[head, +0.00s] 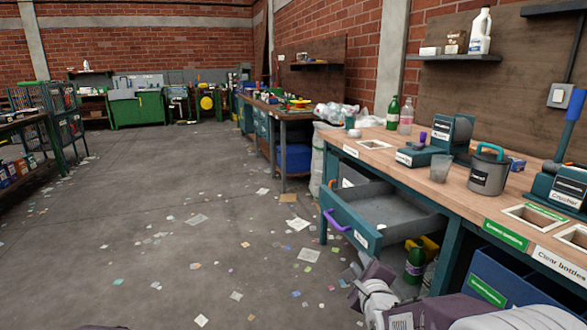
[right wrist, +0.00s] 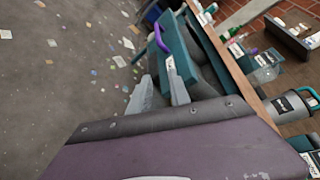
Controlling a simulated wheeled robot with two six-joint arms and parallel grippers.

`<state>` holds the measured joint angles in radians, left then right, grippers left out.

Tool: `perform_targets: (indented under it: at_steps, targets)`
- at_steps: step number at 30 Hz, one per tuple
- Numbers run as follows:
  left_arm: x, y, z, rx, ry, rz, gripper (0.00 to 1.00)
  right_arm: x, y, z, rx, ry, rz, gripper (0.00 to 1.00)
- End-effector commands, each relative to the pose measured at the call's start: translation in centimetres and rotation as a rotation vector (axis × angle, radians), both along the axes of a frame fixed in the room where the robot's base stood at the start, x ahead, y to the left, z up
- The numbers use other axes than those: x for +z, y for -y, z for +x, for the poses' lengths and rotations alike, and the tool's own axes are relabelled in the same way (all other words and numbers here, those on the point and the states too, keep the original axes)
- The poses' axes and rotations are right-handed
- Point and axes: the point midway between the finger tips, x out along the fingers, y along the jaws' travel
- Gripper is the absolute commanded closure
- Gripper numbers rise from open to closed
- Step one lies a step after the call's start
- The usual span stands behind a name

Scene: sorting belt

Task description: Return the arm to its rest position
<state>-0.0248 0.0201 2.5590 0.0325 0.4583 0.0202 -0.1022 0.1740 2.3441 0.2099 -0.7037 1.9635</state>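My right arm (head: 385,302) comes in at the bottom right of the head view, low in front of the workbench (head: 455,185). In the right wrist view my right gripper (right wrist: 159,92) shows two grey fingers standing apart with nothing between them. It is open and empty. Past the fingers in that view is the pulled-out teal drawer (right wrist: 180,52) with a purple handle (right wrist: 160,36). My left gripper is not in view.
Blue bins (head: 515,285) and a green bottle (head: 414,265) are below. The floor (head: 190,230) at left is open, strewn with paper scraps.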

Motion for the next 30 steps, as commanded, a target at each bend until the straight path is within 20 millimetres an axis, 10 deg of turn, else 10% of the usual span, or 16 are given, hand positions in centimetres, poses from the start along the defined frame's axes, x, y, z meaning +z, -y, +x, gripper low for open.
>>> perform_targets:
  at_steps: [11,21,26,30]
  targets:
    - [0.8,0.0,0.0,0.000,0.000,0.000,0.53,-8.6,0.8,-8.6,0.360,-0.469,-0.589,0.77]
    - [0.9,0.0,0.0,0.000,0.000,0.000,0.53,-16.2,0.8,-22.3,1.224,-0.807,-1.174,0.77]
    - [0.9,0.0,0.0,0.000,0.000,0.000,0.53,-17.1,0.8,-26.6,1.636,-0.774,-1.342,0.77]
    - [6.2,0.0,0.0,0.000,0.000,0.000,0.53,-11.8,0.8,-26.5,1.676,-0.747,-1.379,0.77]
